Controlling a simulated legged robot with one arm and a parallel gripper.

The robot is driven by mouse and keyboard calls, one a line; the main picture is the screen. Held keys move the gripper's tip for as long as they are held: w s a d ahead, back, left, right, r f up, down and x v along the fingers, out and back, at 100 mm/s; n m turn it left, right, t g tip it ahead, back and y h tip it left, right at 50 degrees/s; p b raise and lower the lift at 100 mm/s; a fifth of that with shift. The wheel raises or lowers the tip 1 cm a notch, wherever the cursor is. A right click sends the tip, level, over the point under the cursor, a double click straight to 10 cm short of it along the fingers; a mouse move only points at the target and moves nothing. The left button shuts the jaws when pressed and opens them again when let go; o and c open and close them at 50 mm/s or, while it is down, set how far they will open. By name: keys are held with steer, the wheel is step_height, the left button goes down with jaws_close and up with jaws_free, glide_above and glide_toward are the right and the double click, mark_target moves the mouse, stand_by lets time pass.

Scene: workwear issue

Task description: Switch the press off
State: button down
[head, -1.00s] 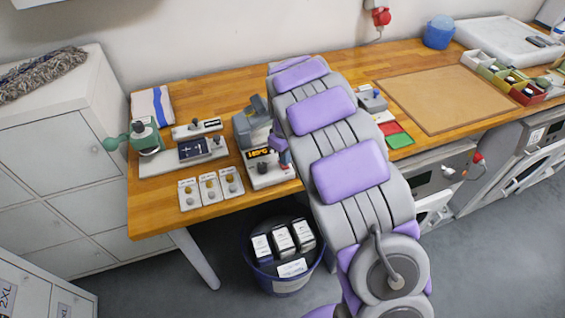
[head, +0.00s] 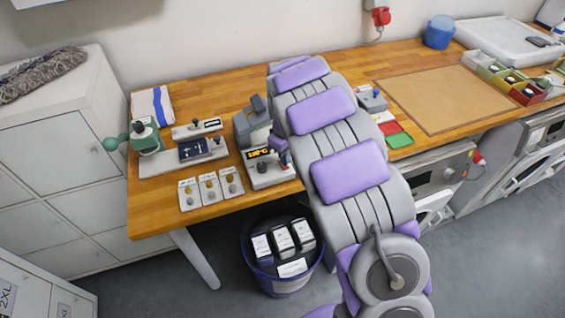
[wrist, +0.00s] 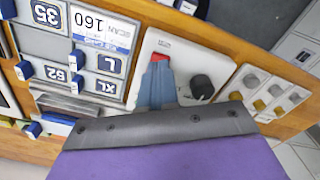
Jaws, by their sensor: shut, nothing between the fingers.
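The press (head: 252,122) stands on the wooden bench, partly hidden behind my arm in the head view. Its front base carries a lit orange display (head: 262,152) and a black knob, which also shows in the wrist view (wrist: 202,87). A red switch (wrist: 160,57) sits on the pale base in the wrist view, left of the knob. My gripper (wrist: 159,68) is shut and empty, its tips right at the red switch. I cannot tell whether they touch it. In the head view the gripper (head: 280,150) is mostly hidden by my arm.
Three white plates with knobs (head: 210,188) lie at the bench edge left of the press. A green-handled device (head: 146,137) stands farther left. A panel of size blocks (wrist: 96,55) is close beside the gripper. A blue bin (head: 285,262) stands on the floor below.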

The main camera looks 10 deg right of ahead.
steer(key=shift+f, duration=0.95)
stand_by(1.1)
steer(key=shift+r+p, duration=1.25)
steer(key=shift+r, duration=2.25)
steer(key=shift+s+d+r, duration=0.1)
steer(key=s+d+r+m, duration=0.3)
steer(key=s+r, duration=0.2)
steer(key=s, duration=0.4)
steer(key=s+d+r+m, duration=0.2)
steer(key=s+d+r, duration=0.25)
steer(key=s, duration=0.45)
steer(key=s+m+g, duration=0.1)
steer(key=s+m, duration=0.3)
steer(key=s, duration=1.9)
steer(key=shift+r+g, duration=0.4)
steer(key=shift+r, duration=0.05)
